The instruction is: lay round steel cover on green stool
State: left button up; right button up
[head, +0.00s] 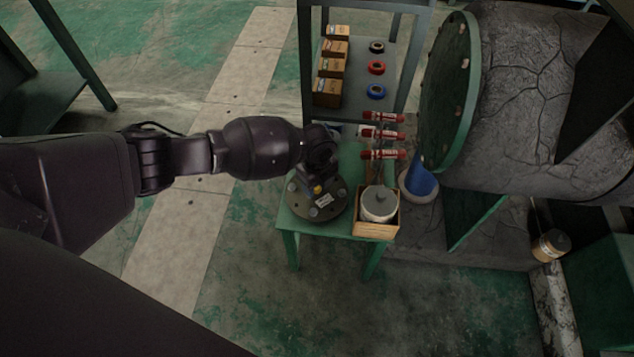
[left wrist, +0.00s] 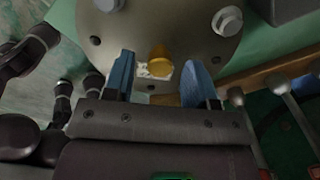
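The round steel cover (head: 326,207), a dark disc with bolt heads around its rim and a small yellow knob, lies on the left part of the green stool (head: 292,233). My left gripper (head: 316,184) is just above the cover. In the left wrist view the cover (left wrist: 190,32) fills the top middle. The two blue-grey fingers of my left gripper (left wrist: 160,78) stand wide apart, with the yellow knob (left wrist: 160,60) between them and gaps on both sides. The gripper looks open and empty. My right gripper is not in view.
A wooden box (head: 375,230) with a grey-lidded can (head: 379,204) stands on the stool right of the cover. Red cylinders (head: 382,135) lie behind. A shelf (head: 345,112) holds small boxes and coloured rings.

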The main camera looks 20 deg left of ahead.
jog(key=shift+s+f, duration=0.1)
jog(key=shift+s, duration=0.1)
pick_arm(q)
jog(key=shift+r, duration=0.45)
notch_tip(320, 180, up, 5)
jog(key=shift+w+f+p, duration=0.1)
jog(key=shift+w+p, duration=0.05)
jog(key=shift+p, duration=0.85)
notch_tip(320, 180, up, 6)
jog(key=p, duration=0.2)
jog(key=shift+s, duration=0.2)
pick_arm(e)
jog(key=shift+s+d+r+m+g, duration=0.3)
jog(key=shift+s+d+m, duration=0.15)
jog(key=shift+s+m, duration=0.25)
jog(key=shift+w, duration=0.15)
